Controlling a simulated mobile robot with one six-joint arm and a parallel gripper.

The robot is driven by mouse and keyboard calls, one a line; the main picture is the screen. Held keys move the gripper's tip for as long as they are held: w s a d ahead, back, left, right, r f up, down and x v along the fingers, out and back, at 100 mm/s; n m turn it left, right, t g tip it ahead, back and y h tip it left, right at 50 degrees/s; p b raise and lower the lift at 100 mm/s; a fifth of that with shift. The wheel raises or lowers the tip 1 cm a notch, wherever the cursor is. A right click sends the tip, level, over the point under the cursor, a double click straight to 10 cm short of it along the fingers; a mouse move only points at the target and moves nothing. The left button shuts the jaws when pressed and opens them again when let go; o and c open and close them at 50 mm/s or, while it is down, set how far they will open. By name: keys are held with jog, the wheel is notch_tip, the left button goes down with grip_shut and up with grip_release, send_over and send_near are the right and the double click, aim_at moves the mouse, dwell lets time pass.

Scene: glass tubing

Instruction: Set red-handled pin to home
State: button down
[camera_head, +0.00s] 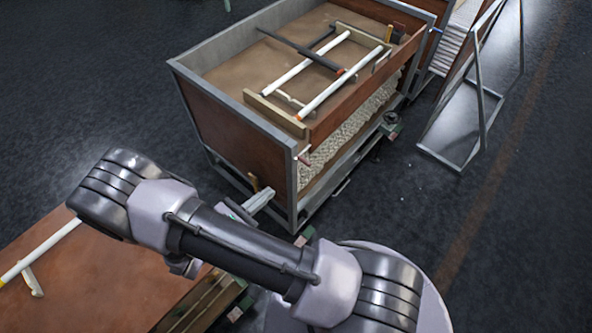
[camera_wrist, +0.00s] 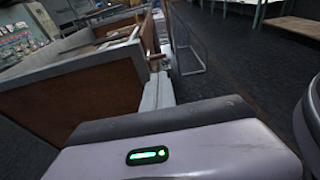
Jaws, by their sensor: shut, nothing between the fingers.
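The red-handled pin (camera_head: 304,155) shows as a small red and pale piece at the near corner post of the wood-sided crate (camera_head: 236,140). In the wrist view a small reddish-dark piece (camera_wrist: 156,60) at the crate's corner looks like the same pin. How far the pin is inserted is too small to tell. My gripper (camera_head: 262,197) is shut and empty, below and left of the pin, apart from it, by the crate's near side. In the wrist view its pale fingers (camera_wrist: 158,88) point toward that corner.
White tubes (camera_head: 340,82) and dark bars lie across the crate's top. A small brown piece (camera_head: 254,184) is just behind my gripper. A wooden table (camera_head: 110,275) with a white tube is at lower left. A metal frame (camera_head: 478,110) stands right. Dark floor between is mostly clear.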

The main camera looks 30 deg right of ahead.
jog(key=b+x, duration=0.4)
jog(key=x, duration=1)
